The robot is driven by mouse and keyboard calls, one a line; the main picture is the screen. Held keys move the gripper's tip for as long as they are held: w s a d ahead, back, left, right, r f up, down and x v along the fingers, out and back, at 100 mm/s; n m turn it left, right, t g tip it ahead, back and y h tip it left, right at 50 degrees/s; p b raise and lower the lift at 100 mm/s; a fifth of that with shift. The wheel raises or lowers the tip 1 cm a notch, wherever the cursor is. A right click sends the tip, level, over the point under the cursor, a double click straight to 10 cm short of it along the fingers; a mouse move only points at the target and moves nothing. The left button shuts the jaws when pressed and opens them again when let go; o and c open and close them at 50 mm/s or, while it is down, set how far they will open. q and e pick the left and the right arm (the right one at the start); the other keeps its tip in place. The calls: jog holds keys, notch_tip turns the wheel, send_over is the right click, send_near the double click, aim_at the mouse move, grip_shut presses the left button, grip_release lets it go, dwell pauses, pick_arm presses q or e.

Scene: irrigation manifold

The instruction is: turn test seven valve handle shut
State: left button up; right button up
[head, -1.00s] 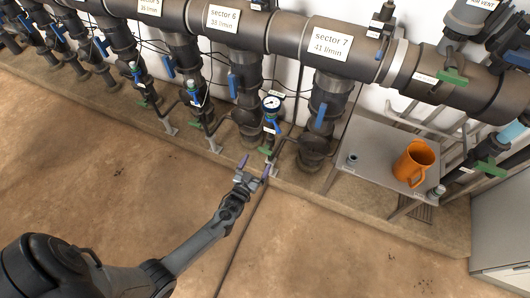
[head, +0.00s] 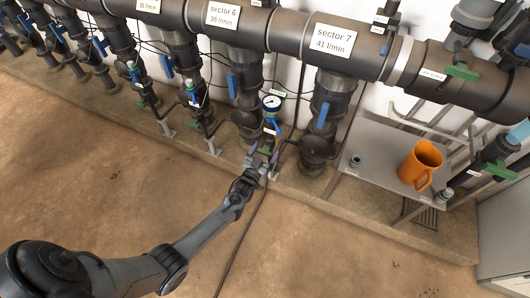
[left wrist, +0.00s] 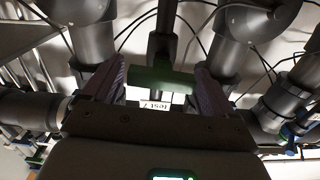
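The test 7 valve has a green handle (head: 264,152) on a thin riser below a pressure gauge (head: 271,104), between the sector 6 and sector 7 pipes. In the left wrist view the green handle (left wrist: 162,78) lies crosswise between the fingers, with a white "test 7" label (left wrist: 155,104) beside it. My left gripper (head: 263,157) is open, its purple fingers on either side of the handle. My right gripper is not in view.
Blue-handled valves (head: 323,116) hang on the sector pipes under the large header pipe (head: 285,32). A grey bench (head: 367,165) with an orange jug (head: 419,164) stands to the right. The brown floor in front is clear apart from a thin dark cable.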

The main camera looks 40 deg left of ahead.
pick_arm(q)
jog(key=c, duration=0.7)
jog(key=shift+n, duration=0.5)
jog(key=shift+c, duration=0.3)
jog(key=o, duration=1)
jog(key=shift+c, duration=0.2)
jog(key=shift+p, duration=0.3)
jog(key=shift+s+r, duration=0.1)
jog(key=shift+s, duration=0.2)
jog(key=p+v, duration=0.5)
jog(key=v, duration=0.5)
jog(key=shift+s, duration=0.1)
